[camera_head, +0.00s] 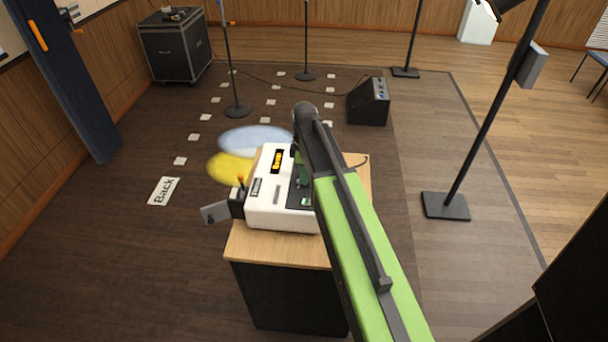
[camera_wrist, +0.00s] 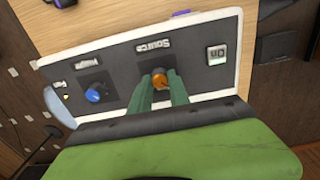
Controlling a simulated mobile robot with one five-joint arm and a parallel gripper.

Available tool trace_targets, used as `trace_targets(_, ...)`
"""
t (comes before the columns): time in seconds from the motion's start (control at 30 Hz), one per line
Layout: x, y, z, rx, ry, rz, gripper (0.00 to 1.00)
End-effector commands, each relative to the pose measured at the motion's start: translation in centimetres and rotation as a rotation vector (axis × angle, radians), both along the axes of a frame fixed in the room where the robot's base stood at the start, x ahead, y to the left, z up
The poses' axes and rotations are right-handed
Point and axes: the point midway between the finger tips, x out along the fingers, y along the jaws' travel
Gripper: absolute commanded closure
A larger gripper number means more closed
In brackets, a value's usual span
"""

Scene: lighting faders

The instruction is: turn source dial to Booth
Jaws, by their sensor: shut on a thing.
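The source dial (camera_wrist: 160,79) is a small orange knob on the dark panel, below an upside-down "Source" label in the wrist view. My gripper (camera_wrist: 159,86) has its green fingers on either side of the dial and is shut on it. The fingers hide part of the dial, and I cannot read its position marks. The white console (camera_head: 255,213) stands on a wooden-topped stand in the head view. My arm crosses over the right of the console and hides much of its panel there. The console's amber display (camera_head: 278,161) is lit, but its text is too small to read.
A blue dial (camera_wrist: 96,93) sits left of the source dial, and a white "on" button (camera_wrist: 216,54) sits to its right. A small lever (camera_head: 241,181) stands at the console's left side. Beyond, a speaker (camera_head: 369,101) and several stands occupy the floor.

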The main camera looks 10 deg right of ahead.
Motion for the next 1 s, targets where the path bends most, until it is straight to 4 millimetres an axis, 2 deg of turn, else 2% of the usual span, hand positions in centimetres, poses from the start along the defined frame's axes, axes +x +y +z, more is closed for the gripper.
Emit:
trace_targets(0.47,-0.05,0.04,-0.02,0.000,0.001,0.014,1.00)
trace_targets(0.5,-0.05,0.04,-0.02,0.000,0.001,0.014,0.73)
trace_targets(0.63,-0.04,0.04,-0.01,0.000,0.001,0.013,0.56)
trace_targets(1.0,-0.01,0.04,0.37,0.000,0.000,0.013,0.56)
